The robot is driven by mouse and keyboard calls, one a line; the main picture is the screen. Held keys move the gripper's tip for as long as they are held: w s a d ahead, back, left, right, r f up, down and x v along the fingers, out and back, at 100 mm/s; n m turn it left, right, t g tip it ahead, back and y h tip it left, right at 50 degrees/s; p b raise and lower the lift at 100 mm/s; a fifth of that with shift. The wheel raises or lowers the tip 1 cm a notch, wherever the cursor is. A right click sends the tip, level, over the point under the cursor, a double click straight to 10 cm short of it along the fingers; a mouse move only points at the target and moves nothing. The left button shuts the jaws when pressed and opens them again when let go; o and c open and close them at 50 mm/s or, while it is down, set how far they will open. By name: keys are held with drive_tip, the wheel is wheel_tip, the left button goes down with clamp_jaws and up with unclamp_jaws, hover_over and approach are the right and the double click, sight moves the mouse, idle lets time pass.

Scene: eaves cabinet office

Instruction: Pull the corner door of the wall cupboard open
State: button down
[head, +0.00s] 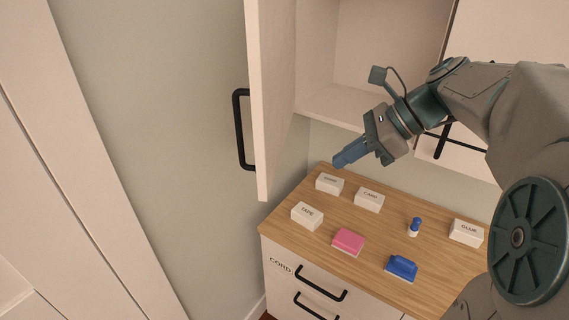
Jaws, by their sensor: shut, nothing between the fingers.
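The corner door (273,95) of the wall cupboard stands swung out, seen nearly edge-on at the upper middle of the head view. Its black bar handle (240,130) is on the door's left side. Behind it the cupboard's inside (372,62) shows, and the part in view is empty. My gripper (343,161) is shut and empty. It hangs to the right of the door, in front of the cupboard's lower edge and above the counter, apart from the door and its handle.
Below is a wooden counter (323,253) with white boxes such as TAPE (307,215) and GLUE (466,233), a pink block (348,241), a blue item (401,268) and a small bottle (414,227). A shut neighbouring cupboard door (478,150) is at right. Bare wall lies left.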

drive_tip(key=a+r+p+x, duration=0.1)
drive_tip(key=a+r+x, duration=0.1)
drive_tip(key=x, duration=1)
drive_tip(key=shift+w+a+f+p, duration=0.2)
drive_tip(key=shift+w+p, duration=0.05)
drive_tip(key=shift+p, duration=0.05)
